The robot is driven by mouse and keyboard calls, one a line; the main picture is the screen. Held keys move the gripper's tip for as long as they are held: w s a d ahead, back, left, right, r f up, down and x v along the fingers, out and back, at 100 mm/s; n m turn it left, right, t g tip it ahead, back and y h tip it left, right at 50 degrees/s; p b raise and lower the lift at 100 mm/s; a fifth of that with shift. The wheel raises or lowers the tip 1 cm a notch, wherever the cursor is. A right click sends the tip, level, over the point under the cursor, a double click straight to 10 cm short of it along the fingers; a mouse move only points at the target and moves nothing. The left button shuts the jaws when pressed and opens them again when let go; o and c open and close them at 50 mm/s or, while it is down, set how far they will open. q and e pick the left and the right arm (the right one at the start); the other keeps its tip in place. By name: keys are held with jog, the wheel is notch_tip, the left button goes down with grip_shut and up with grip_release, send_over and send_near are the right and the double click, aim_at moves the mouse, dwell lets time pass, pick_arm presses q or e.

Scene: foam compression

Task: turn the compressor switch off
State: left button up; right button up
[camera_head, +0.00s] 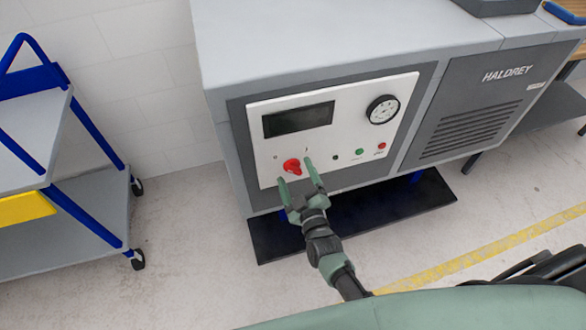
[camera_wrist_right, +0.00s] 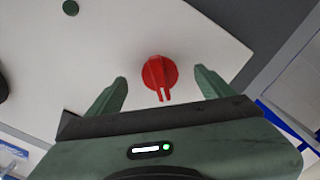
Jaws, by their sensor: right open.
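The compressor (camera_head: 310,45) is a grey cabinet with a white control panel (camera_head: 345,135). Its switch is a red rotary knob (camera_head: 291,166) at the panel's lower left. The knob also shows in the right wrist view (camera_wrist_right: 159,74), with a pale pointer mark at its end toward the gripper. My right gripper (camera_head: 297,172) is open and empty in front of the panel. Its two fingers (camera_wrist_right: 160,88) stand on either side of the knob, apart from it, with the knob between and just beyond the tips. My left gripper is not in view.
The panel also has a dark display (camera_head: 298,120), a round gauge (camera_head: 383,109), a green button (camera_head: 359,152) and a small red button (camera_head: 381,146). A blue-framed cart (camera_head: 100,205) stands at left. A black mat (camera_head: 270,240) lies under the cabinet. Floor between cart and cabinet is clear.

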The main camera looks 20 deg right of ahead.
jog(key=shift+s, duration=0.1)
jog(key=shift+s+p, duration=0.55)
jog(key=shift+s, duration=0.45)
jog(key=shift+s+d+p, duration=0.15)
jog(key=shift+s+p, duration=0.65)
jog(key=shift+s, duration=1.6)
